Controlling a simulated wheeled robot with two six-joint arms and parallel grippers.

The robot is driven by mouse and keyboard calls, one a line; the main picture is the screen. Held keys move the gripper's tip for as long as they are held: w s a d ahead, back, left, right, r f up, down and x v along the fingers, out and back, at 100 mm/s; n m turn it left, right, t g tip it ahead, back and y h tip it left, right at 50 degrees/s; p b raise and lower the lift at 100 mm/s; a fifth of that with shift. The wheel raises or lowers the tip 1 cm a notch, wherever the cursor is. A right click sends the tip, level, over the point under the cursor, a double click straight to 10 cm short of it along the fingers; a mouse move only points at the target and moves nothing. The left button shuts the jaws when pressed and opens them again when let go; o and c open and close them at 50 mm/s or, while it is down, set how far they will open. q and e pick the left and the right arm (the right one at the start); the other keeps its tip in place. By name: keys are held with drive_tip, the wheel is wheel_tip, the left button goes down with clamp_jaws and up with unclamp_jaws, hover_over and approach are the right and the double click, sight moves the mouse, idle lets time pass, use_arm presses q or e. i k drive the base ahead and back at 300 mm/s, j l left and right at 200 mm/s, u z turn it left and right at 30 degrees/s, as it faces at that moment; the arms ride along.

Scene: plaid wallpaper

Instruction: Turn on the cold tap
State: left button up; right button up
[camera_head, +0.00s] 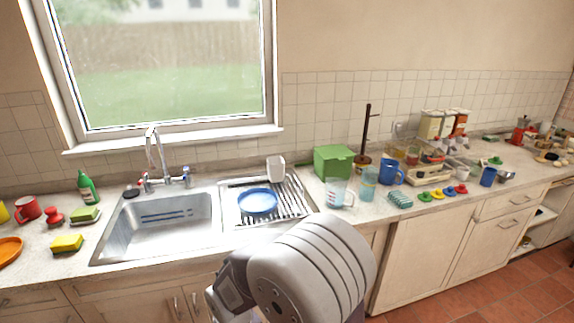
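A chrome faucet (153,150) stands behind the sink, its spout arching up over the basin. The tap handle with blue on it (186,177) is on the right side of the faucet. The tap handle with red on it (144,184) is on the left side. Both handles are too small to tell how far they are turned. I make out no stream of water under the spout. A large grey link of my own arm (312,268) fills the bottom middle, in front of the counter and clear of the faucet. No gripper fingers of either arm show.
The steel sink basin (125,238) looks empty. A blue plate (258,202) lies on the drainboard right of it, and a white cup (276,169) stands behind. A green bottle (87,187) and sponges are at left. A green box (333,161) and cups crowd the right counter.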

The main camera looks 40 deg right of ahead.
sight(187, 170)
drive_tip(key=z, duration=0.75)
drive_tip(key=i+l+z, duration=0.35)
drive_tip(key=i, duration=0.35)
drive_tip(key=i+j+z, duration=0.1)
drive_tip(key=i+z, duration=0.2)
drive_tip(key=i, duration=0.45)
